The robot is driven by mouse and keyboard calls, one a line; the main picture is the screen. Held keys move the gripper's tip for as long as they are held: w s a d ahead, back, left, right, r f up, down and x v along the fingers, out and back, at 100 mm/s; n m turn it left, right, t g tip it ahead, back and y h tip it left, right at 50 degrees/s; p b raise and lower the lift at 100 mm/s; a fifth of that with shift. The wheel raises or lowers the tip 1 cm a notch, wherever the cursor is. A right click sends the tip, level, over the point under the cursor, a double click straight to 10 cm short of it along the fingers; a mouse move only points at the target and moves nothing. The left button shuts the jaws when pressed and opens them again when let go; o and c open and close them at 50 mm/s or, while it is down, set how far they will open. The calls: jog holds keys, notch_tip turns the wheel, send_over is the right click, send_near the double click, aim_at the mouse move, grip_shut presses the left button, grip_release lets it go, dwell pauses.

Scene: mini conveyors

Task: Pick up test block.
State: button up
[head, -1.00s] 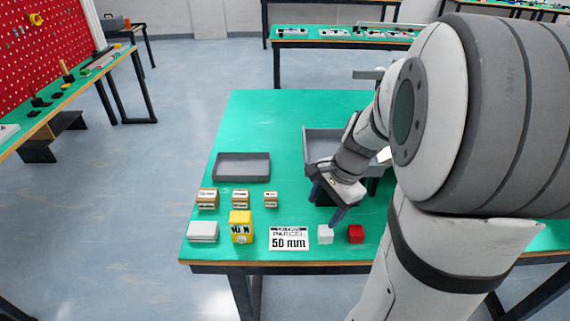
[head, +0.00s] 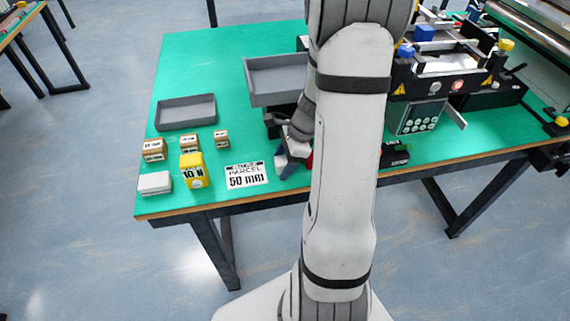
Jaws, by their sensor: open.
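No block is marked as the test block. A small red block (head: 309,160) shows only as a sliver, mostly behind my arm. My gripper (head: 284,163), with blue fingers, is open and low at the near side of the table, just right of the 50 mm parcel label (head: 246,175). The white cube seen earlier beside that label is not clearly visible now; my gripper and arm cover that spot. Whether a finger touches a block cannot be told. A yellow block marked 10 N (head: 193,171) stands left of the label.
A white block (head: 155,183) and several small cartons (head: 190,143) stand on the left of the green table (head: 190,80). A grey tray (head: 186,111) lies behind them, and a larger grey bin (head: 275,80) behind my gripper. Conveyor equipment (head: 450,65) fills the right.

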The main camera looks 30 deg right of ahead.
jog(key=shift+f, duration=0.1)
jog(key=c, duration=1.1)
